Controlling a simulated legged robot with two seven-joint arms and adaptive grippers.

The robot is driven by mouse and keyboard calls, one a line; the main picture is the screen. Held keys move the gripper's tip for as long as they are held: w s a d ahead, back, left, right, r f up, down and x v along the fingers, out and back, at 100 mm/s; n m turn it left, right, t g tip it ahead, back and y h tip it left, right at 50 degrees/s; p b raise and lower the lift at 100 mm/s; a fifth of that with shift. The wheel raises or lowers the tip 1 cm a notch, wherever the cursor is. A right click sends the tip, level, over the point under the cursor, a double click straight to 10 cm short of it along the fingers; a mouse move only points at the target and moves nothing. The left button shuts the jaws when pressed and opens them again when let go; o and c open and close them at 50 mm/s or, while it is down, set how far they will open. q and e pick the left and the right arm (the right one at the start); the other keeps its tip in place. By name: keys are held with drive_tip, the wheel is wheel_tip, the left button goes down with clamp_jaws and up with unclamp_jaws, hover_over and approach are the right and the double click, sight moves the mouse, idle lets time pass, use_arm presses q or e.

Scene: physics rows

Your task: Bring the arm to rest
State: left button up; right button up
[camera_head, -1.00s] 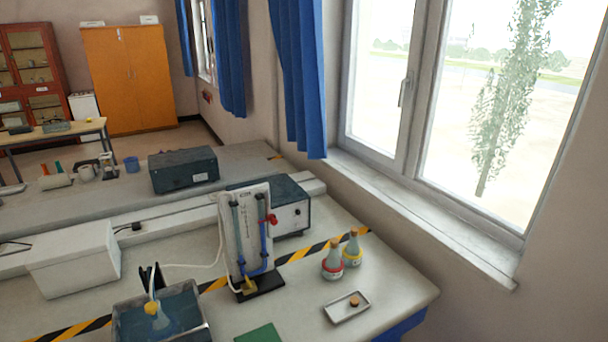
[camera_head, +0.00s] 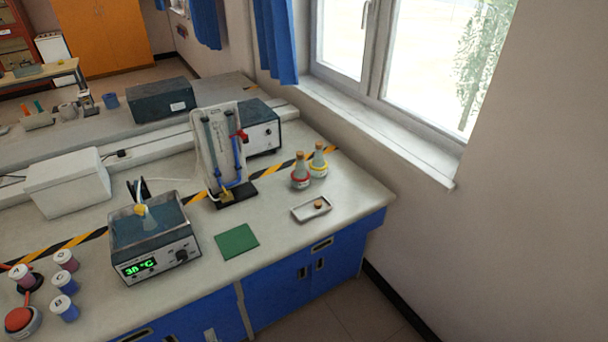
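Neither of my arms nor grippers shows in the head view. The lab bench (camera_head: 290,232) stands in front of me. On it is a water bath (camera_head: 150,240) with a green display, holding a flask (camera_head: 148,218) in its water. A white tube stand (camera_head: 220,150) with blue tubes and a red tap stands behind it. Two bottles, one with a red ring (camera_head: 300,176) and one with a yellow ring (camera_head: 318,161), stand upright to the right. A small white tray (camera_head: 300,212) holds a brown stopper (camera_head: 318,204).
A green mat (camera_head: 237,241) lies at the bench front. Several labelled cups, including one marked B (camera_head: 65,309), stand at the lower left near a red-topped device (camera_head: 18,320). A white box (camera_head: 68,184) sits at the left. Floor (camera_head: 350,312) is free at the lower right.

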use_arm(q)
drive_tip(key=s+d+f+n+g+h+p, duration=0.1)
drive_tip(key=s+f+n+g+h, duration=0.15)
drive_tip(key=f, duration=0.85)
drive_tip(key=s+d+f+n+g+h+p, duration=0.1)
drive_tip(key=s+d+f+g+h+p, duration=0.15)
drive_tip(key=f, duration=0.75)
drive_tip(key=s+a+f+n+g+h+p, duration=0.1)
drive_tip(key=s+f+n+g+h, duration=0.2)
drive_tip(key=s+f, duration=1.2)
drive_tip(key=s+n+g, duration=0.2)
drive_tip(key=g, duration=0.3)
drive_tip(key=shift+a+f+h, duration=0.3)
use_arm(e)
drive_tip(key=s+f, duration=0.4)
drive_tip(key=f, duration=0.8)
drive_tip(key=shift+d+f+g, duration=0.3)
drive_tip(key=shift+f, duration=0.05)
use_arm(q)
drive_tip(key=shift+w, duration=0.1)
